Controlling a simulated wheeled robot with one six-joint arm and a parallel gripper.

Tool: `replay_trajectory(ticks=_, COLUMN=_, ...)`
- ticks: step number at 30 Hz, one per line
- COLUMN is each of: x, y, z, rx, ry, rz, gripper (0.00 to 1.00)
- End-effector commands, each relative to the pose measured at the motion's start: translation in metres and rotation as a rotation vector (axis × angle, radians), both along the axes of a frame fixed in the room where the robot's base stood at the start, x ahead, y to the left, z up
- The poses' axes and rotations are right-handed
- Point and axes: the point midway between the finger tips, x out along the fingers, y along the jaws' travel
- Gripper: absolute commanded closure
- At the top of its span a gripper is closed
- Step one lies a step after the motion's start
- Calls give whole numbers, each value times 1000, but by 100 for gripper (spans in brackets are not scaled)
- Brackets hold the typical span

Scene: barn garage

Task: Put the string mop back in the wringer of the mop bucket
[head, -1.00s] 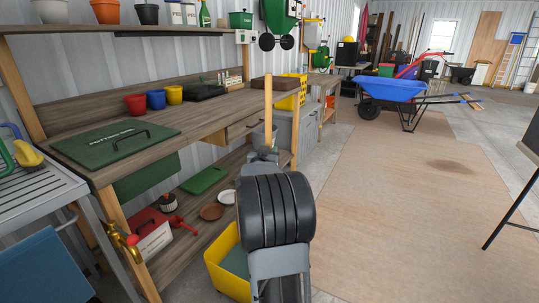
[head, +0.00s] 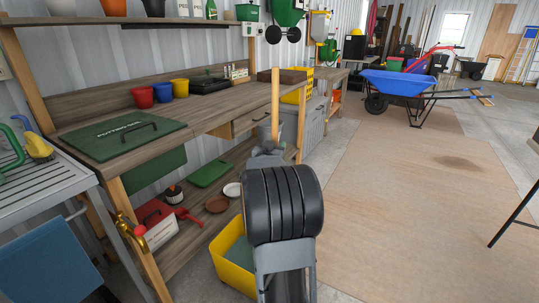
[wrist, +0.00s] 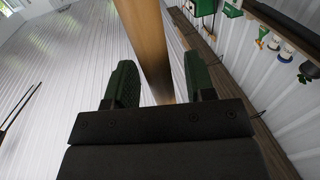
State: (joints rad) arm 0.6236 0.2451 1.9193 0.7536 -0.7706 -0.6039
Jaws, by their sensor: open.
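A pale wooden pole, which looks like the string mop's handle (head: 275,100), stands upright beyond my arm in the head view. In the wrist view the wooden shaft (wrist: 146,45) runs between the two green-padded fingers of my gripper (wrist: 160,65). The fingers are apart; I cannot tell whether either touches the shaft. The mop's strings are not visible. A yellow bucket (head: 229,274), apparently the mop bucket, stands on the floor beside the bench, partly hidden behind my arm. Its wringer cannot be made out clearly.
A wooden potting bench (head: 200,107) with a lower shelf runs along the left, with a grey slatted table (head: 45,190) nearer. A blue wheelbarrow (head: 398,84) stands farther back. The brown floor mat (head: 400,190) to the right is largely clear; a dark stand leg (head: 515,215) edges it.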

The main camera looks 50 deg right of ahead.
Motion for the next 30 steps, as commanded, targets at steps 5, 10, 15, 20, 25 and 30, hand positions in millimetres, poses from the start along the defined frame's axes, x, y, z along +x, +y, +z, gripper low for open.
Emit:
replay_trajectory(ticks=5, x=-14, y=31, z=3, rx=0, ry=-2, rz=3, gripper=50)
replay_trajectory(ticks=10, x=-29, y=60, z=2, rx=0, ry=-1, rz=3, gripper=50)
replay_trajectory(ticks=15, x=-40, y=83, z=0, rx=-1, ry=0, rz=3, gripper=50)
replay_trajectory(ticks=20, x=-46, y=96, z=-1, rx=-1, ry=-2, rz=1, gripper=50)
replay_trajectory(ticks=25, x=-46, y=103, z=-2, rx=6, ry=0, rz=17, gripper=50)
replay_trajectory(ticks=30, x=-17, y=146, z=-8, rx=110, ry=33, rz=242, gripper=50)
